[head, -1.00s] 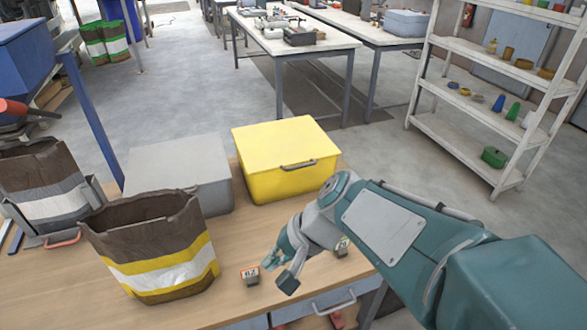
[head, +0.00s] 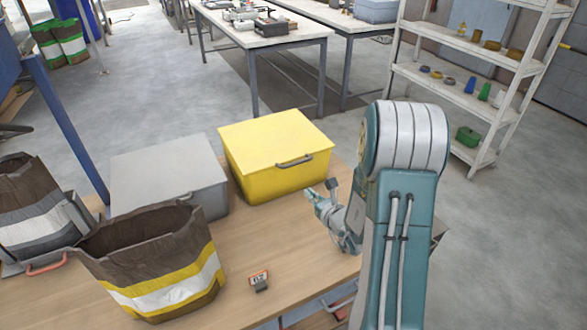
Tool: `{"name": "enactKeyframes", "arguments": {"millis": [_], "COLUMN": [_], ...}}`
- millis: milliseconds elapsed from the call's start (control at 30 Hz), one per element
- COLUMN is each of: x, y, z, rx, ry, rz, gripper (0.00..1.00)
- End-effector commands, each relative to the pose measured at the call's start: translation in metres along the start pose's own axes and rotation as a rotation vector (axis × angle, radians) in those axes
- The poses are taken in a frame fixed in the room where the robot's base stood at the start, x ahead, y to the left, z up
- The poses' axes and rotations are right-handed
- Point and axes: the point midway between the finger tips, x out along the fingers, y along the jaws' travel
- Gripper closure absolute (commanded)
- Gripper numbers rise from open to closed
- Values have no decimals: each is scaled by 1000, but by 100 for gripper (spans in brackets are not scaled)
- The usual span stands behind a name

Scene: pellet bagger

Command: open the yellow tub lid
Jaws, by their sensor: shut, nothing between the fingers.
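The yellow tub (head: 270,178) stands on the wooden table. Its yellow lid (head: 275,140) is closed on top, and a dark handle (head: 294,161) sits on its front side. My gripper (head: 314,198) is to the right of and in front of the tub, below the level of the lid. It is small and seen from behind the arm, with its tips pointing toward the tub's front right. It looks shut and empty. I see no clear contact with the handle or tub.
A grey tub (head: 168,172) stands left of the yellow one. An open brown bag with yellow and white bands (head: 160,270) is in front. White shelving (head: 470,95) stands at the right.

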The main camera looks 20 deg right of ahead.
Motion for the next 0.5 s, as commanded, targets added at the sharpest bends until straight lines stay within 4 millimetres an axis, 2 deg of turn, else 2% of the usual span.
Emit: {"name": "enactKeyframes", "arguments": {"millis": [100,233,500], "x": [-1,8,56], "y": [-15,-15,-16], "z": [-11,-12,-12], "rx": [35,37,34], "ry": [5,6,6], "rz": [-60,-63,-59], "gripper": [100,100,100]}}
